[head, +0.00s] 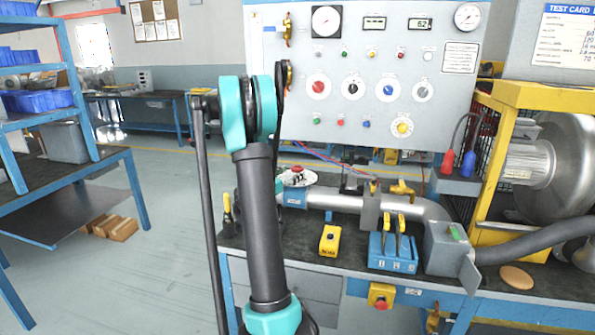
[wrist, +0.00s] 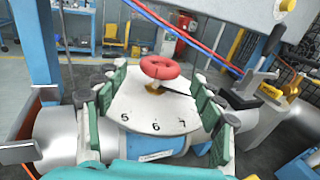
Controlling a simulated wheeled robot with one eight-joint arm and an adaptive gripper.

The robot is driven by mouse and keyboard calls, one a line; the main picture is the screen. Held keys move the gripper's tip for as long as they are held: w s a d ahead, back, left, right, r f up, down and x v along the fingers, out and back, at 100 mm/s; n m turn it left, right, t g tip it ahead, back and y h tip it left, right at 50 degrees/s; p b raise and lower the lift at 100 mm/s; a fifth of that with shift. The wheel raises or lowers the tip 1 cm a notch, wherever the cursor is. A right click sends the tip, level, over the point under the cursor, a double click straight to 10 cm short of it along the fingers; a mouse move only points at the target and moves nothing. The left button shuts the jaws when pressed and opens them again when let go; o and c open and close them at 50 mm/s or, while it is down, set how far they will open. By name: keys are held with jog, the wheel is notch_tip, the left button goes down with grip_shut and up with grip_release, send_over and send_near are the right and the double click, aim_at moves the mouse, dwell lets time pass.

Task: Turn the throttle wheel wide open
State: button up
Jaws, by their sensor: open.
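The throttle wheel is a small red handwheel (wrist: 160,67) above a pale round dial plate (wrist: 150,102) in the wrist view. The figures 5, 6 and 7 show on the plate's near side, and a dark pointer reaches right from under the wheel. My gripper (wrist: 158,80) is open, its green-padded fingers to the left and right of the plate, with the wheel between and beyond them. I cannot tell whether the fingers touch the plate. The wheel (head: 297,169) also shows in the head view, just right of my arm, which hides most of my gripper.
A grey pipe (head: 335,200) runs right from the valley of the valve along the bench. A yellow box (head: 330,240) and a blue tool rack (head: 393,250) stand in front. The instrument panel (head: 365,70) rises behind. Red and blue cables (wrist: 190,40) pass behind the wheel.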

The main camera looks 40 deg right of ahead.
aim_at(298, 169)
jog(key=shift+x, duration=2.3)
jog(key=c, duration=1.2)
